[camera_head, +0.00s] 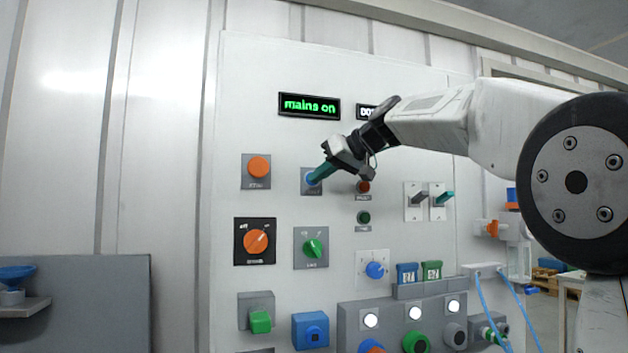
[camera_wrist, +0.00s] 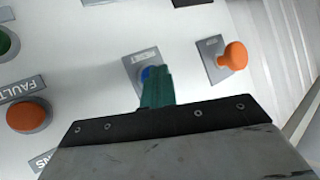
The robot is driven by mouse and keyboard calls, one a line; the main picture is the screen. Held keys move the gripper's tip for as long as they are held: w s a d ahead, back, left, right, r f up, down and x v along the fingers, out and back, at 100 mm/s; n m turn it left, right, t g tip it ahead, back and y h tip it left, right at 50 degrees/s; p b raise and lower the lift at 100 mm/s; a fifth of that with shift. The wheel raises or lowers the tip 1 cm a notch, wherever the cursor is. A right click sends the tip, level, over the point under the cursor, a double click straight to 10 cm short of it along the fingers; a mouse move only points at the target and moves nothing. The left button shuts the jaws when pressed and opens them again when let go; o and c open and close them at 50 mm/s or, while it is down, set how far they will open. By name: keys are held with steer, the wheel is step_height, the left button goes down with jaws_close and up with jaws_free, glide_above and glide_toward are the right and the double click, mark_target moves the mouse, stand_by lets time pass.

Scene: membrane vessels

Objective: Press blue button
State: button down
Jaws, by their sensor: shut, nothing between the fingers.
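The blue button (camera_head: 309,179) sits on a grey plate in the upper part of the white panel, to the right of an orange mushroom button. In the wrist view the blue button (camera_wrist: 147,73) is partly hidden behind my fingers. My gripper (camera_head: 318,175) has teal fingers that are shut and empty. The fingertips are right at the blue button; I cannot tell whether they touch it or press it in. The shut fingers also show in the wrist view (camera_wrist: 155,80), in front of the button's plate (camera_wrist: 138,66).
The orange mushroom button (camera_head: 259,166) is left of the blue one. A rotary orange switch (camera_head: 256,242) and green knob (camera_head: 315,248) are below. A display (camera_head: 309,106) reads "mains on".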

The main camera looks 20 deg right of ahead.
stand_by(0.4)
steer(key=shift+s, duration=0.8)
steer(key=shift+s, duration=0.1)
steer(key=shift+s, duration=2.4)
steer(key=s+d+f+m+g+h, duration=0.15)
steer(key=s+f, duration=0.35)
steer(key=f, duration=0.5)
steer(key=s+f+m+g+h, duration=0.25)
steer(key=s+f, duration=0.25)
steer(key=f, duration=0.5)
steer(key=s+f+g+h, duration=0.1)
steer(key=s+f+g, duration=0.1)
steer(key=s+f, duration=0.8)
steer(key=s+d+f+g+h, duration=0.1)
steer(key=s+f+g+h, duration=0.1)
steer(key=s+f, duration=0.8)
steer(key=s, duration=0.6)
steer(key=shift+f+m+g+h, duration=0.3)
steer(key=shift+f+m, duration=0.05)
steer(key=shift+m, duration=0.05)
